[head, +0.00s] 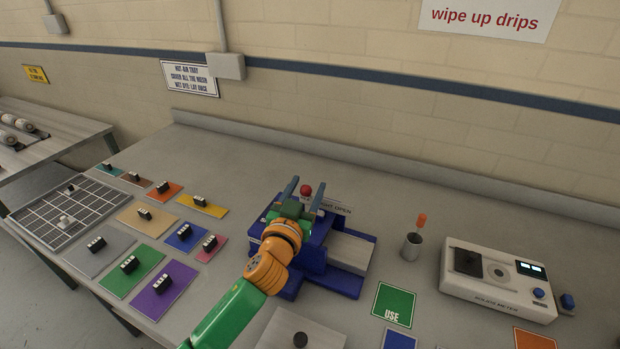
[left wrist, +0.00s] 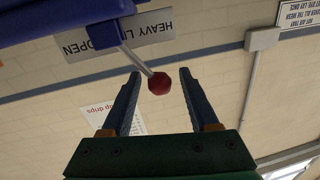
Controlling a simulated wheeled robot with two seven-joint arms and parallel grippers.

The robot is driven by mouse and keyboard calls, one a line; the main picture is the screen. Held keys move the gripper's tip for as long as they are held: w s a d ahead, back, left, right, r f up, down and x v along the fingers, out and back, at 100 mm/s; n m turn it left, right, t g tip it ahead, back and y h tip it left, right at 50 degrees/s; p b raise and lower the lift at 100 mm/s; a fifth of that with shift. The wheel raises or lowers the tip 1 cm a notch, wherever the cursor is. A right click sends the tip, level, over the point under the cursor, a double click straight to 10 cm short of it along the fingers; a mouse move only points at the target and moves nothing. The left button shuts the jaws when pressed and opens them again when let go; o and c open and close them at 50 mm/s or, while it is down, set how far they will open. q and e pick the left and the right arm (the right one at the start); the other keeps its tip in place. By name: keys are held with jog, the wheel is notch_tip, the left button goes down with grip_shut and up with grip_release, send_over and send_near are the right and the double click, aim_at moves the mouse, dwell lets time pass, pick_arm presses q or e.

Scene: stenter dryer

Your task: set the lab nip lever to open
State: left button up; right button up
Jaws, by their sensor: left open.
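The lab nip (head: 349,252) is a blue machine on the bench, partly hidden behind my left arm. Its lever has a red ball knob (head: 306,190), and a grey label plate (head: 337,206) behind it reads OPEN at its right end. In the left wrist view the knob (left wrist: 159,84) sits on a thin metal rod (left wrist: 136,60) that crosses the upside-down plate (left wrist: 90,42). My left gripper (head: 307,185) is open, its fingertips on either side of the knob with gaps visible. In the left wrist view, the fingers (left wrist: 159,75) do not touch it. My right gripper is out of view.
A metal cup (head: 411,247) with an orange-tipped tool stands right of the nip. A white meter (head: 498,279) is farther right. Coloured cards with black blocks and a grid tray (head: 62,215) lie to the left. Bare bench lies behind the nip.

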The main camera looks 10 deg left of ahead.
pick_arm(q)
jog(key=w, duration=0.3)
jog(key=shift+f, duration=0.25)
jog(key=shift+s+r, duration=0.1)
jog(key=shift+s, duration=0.1)
jog(key=shift+c, duration=0.5)
grip_shut()
dwell(0.5)
